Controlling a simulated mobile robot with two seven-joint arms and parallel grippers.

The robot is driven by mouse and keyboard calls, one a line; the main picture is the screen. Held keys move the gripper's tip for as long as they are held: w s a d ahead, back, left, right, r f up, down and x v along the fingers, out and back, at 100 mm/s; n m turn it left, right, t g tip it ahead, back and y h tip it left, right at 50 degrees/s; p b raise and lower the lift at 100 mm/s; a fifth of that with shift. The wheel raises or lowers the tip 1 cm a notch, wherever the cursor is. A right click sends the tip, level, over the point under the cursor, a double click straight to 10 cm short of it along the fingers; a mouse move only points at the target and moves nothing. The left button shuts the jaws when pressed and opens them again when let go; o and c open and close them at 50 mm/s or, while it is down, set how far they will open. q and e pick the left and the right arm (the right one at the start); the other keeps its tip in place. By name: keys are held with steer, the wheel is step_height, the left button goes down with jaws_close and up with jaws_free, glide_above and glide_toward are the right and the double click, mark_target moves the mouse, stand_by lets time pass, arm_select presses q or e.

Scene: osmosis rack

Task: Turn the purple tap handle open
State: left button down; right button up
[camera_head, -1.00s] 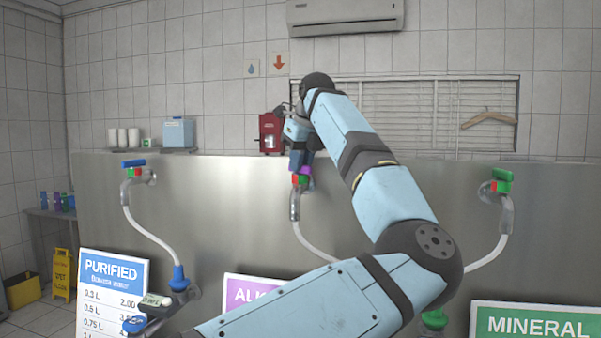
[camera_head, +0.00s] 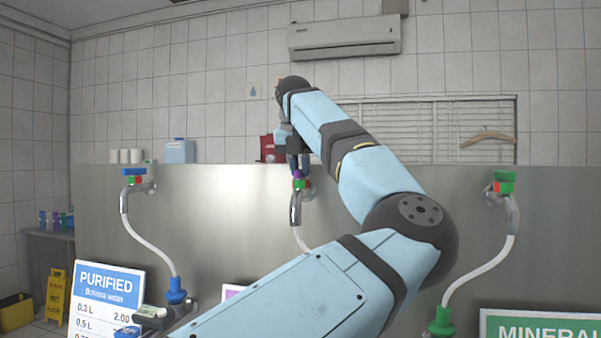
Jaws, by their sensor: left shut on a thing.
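The tap (camera_head: 296,208) with the purple handle (camera_head: 298,174) is mounted on the steel panel near the middle of the head view. Only a small purple part of the handle shows, above the tap's red and green collar. My left gripper (camera_head: 297,168) points down from above and is shut on the purple handle. Its fingers and my wrist hide most of the handle, so its exact angle cannot be told. A pale hose runs down from this tap behind my left forearm. My right gripper is not in view.
A blue-handled tap (camera_head: 134,172) is at the left and a green-handled tap (camera_head: 504,182) at the right. The PURIFIED sign (camera_head: 104,300) stands at lower left, the MINERAL sign (camera_head: 540,325) at lower right. A red machine (camera_head: 267,147) shows behind the panel beside my wrist.

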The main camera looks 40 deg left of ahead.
arm_select(q)
steer(key=shift+m, duration=0.4)
steer(key=c, duration=1.1)
jaws_free()
steer(key=shift+c, duration=0.2)
steer(key=v, duration=1.4)
steer(key=shift+a+b, duration=0.2)
steer(key=shift+b, duration=0.25)
steer(key=shift+f, duration=0.15)
